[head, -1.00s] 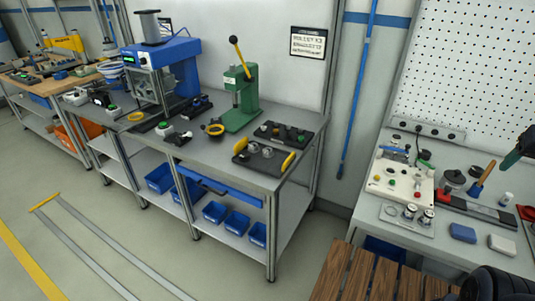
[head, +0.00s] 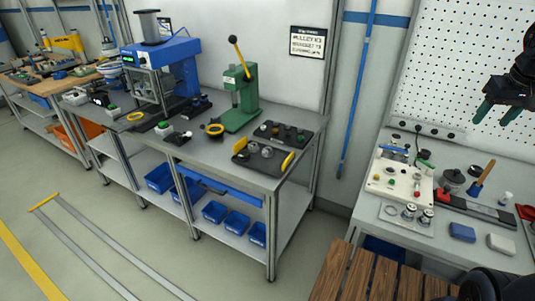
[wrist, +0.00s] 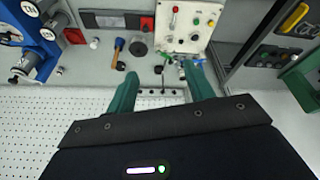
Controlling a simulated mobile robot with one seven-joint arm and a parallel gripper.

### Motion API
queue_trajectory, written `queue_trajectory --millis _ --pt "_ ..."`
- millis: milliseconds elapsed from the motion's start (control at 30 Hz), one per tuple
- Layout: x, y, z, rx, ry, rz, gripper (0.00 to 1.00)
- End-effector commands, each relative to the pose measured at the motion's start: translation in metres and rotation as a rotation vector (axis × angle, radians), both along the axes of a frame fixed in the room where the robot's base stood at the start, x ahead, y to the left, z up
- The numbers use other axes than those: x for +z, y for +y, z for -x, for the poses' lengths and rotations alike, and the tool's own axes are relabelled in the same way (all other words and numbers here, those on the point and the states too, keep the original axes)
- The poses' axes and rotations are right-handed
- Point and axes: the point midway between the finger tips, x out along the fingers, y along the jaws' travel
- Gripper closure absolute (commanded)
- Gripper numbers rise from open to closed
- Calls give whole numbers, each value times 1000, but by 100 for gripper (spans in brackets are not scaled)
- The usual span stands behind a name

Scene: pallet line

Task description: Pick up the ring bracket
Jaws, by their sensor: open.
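I cannot single out the ring bracket with certainty. A yellow ring on a dark part (head: 213,130) lies on the middle bench, left of the green press. Small round metal parts (head: 410,212) sit on a plate at the front of the right bench. My gripper (head: 494,115) is at the upper right, in front of the pegboard and above the right bench. Its two green fingers are apart, with nothing between them. In the wrist view my gripper (wrist: 160,82) is also open and empty, pointing over the bench toward the white control panel (wrist: 188,27).
The green press (head: 240,100) and blue machine (head: 165,70) stand on the middle bench, near a dark tray with yellow handles (head: 263,155). The right bench holds the control panel (head: 400,183), an orange-handled tool (head: 484,177) and a blue block (head: 462,231). Open floor lies at lower left.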

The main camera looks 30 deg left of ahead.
Motion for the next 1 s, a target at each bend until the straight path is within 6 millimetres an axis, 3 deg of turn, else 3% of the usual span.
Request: queue_trajectory --millis 100,467,700,1000 --pt "6 28 -30 77 19 14 47" --pt "6 126 -108 302 67 58 47" --pt "-8 205 -148 451 96 87 47" --pt "-43 316 -180 638 132 122 47"
